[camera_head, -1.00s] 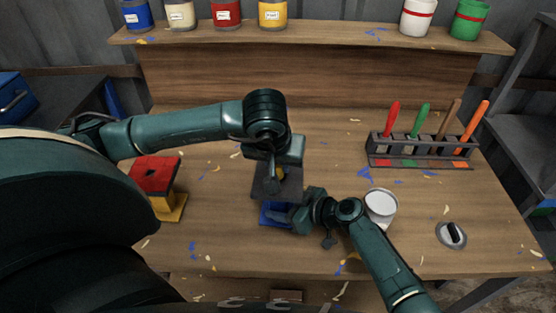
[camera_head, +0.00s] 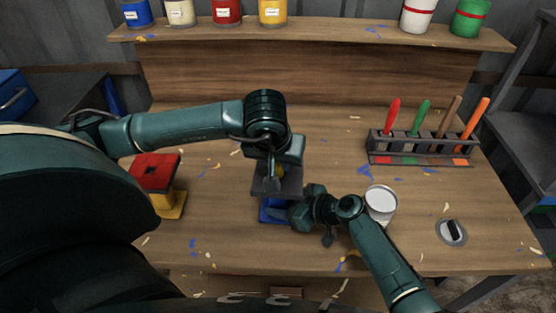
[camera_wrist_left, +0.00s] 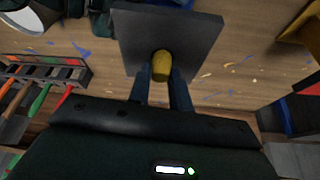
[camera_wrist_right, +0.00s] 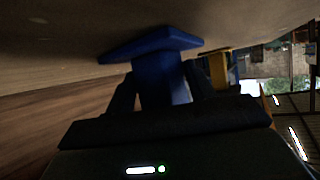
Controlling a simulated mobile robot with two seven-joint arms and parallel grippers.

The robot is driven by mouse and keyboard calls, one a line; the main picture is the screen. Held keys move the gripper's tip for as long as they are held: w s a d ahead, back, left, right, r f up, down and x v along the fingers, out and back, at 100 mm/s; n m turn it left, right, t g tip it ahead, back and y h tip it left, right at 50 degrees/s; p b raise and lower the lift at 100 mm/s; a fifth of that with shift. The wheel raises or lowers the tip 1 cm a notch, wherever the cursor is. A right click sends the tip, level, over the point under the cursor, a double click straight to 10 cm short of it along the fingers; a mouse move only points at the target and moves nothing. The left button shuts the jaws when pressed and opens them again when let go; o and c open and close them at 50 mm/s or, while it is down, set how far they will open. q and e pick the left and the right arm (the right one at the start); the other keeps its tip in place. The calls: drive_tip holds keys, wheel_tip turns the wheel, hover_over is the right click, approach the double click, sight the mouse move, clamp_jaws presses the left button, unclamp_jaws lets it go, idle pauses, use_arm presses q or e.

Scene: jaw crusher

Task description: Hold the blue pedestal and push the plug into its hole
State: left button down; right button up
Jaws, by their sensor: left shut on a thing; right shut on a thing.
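The blue pedestal (camera_head: 268,212) stands on the bench near its front middle, under a dark grey square plate (camera_head: 262,187). In the right wrist view my right gripper (camera_wrist_right: 162,85) is shut on the blue column (camera_wrist_right: 165,78), with the flat blue base (camera_wrist_right: 150,43) beyond. The yellow plug (camera_wrist_left: 161,66) sits between the fingers of my left gripper (camera_wrist_left: 161,80), which is shut on it from above. Its far end meets the middle of the grey plate (camera_wrist_left: 195,40); the hole and how deep the plug sits are hidden.
A red-topped yellow pedestal (camera_head: 157,175) with a square hole stands at the left. A white can (camera_head: 381,200) is close to my right arm. A rack of colored-handled tools (camera_head: 420,148) and a round dial (camera_head: 452,232) are at the right. Paint cans line the back shelf (camera_head: 330,32).

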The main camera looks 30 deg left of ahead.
use_arm(q)
drive_tip(key=shift+f, duration=0.6)
idle(0.7)
drive_tip(key=c, duration=1.2)
unclamp_jaws()
drive_tip(key=v, duration=1.2)
drive_tip(key=shift+w+r, duration=0.1)
use_arm(e)
drive_tip(key=o, duration=0.8)
drive_tip(key=shift+o, duration=0.2)
